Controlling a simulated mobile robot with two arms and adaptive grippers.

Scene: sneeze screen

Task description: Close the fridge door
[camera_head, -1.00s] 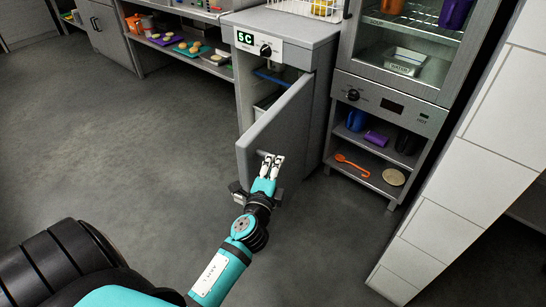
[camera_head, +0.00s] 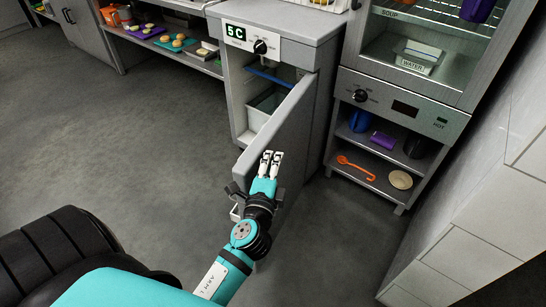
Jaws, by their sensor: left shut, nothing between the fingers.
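The grey fridge door (camera_head: 290,125) stands part open at the front of the small fridge (camera_head: 308,57), swung out toward me from its right side. Through the gap on its left I see a white bin (camera_head: 264,112) and a blue shelf edge inside. My left gripper (camera_head: 271,156), with white fingers, is shut and empty. My right gripper does not show.
A glass-fronted warming cabinet (camera_head: 405,80) with open lower shelves stands right of the fridge. A white tiled wall (camera_head: 470,240) is at the right. A counter with food trays (camera_head: 170,36) is at the back left. The floor (camera_head: 130,130) at left is clear.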

